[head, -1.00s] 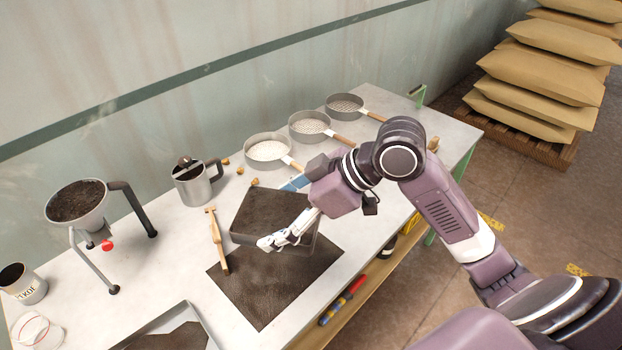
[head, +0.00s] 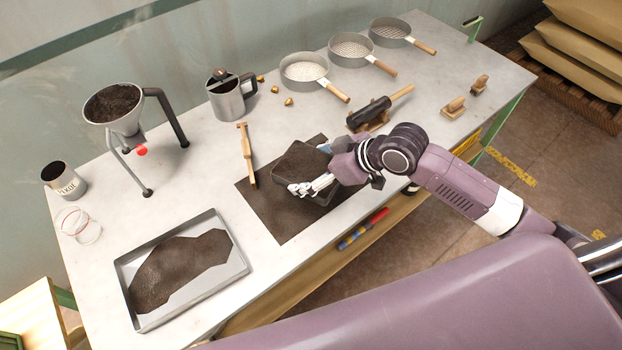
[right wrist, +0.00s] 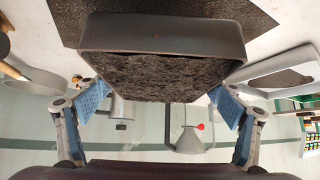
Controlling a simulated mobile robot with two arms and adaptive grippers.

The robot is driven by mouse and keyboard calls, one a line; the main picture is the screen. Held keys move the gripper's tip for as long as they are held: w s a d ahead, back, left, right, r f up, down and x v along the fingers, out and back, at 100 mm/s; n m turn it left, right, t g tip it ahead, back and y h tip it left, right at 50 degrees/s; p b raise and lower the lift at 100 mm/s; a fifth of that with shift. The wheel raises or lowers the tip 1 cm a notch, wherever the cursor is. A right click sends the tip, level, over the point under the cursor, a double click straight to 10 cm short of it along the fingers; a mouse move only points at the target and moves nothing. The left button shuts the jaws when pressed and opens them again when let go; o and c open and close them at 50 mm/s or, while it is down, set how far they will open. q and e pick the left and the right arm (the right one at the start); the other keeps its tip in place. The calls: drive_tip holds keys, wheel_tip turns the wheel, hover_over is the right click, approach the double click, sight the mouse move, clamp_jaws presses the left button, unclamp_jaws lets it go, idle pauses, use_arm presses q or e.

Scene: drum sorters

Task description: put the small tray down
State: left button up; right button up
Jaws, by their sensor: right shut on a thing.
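The small tray (head: 298,162) is a shallow grey box filled with dark, crumbly material. It is over the dark mat (head: 268,222) on the white table. My right gripper (head: 318,168) is shut on it, with fingers on two opposite sides of it. In the right wrist view the tray's wall (right wrist: 160,32) lies ahead between the blue finger pads. Whether its underside touches the mat or hangs just above it I cannot tell. My left gripper is not in view.
A larger metal tray (head: 205,283) with dark material lies at front left. A wooden tool (head: 246,155) lies by the mat. Behind stand a metal pitcher (head: 226,98) and a funnel stand (head: 115,105). A dark roller (head: 370,112) and sieves (head: 303,72) are at back right.

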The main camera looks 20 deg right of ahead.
drive_tip(key=shift+f, duration=3.05)
drive_tip(key=shift+f, duration=0.2)
drive_tip(key=o, duration=1.3)
drive_tip(key=shift+r, duration=0.3)
drive_tip(key=v, duration=1.2)
drive_tip(key=shift+b, duration=0.3)
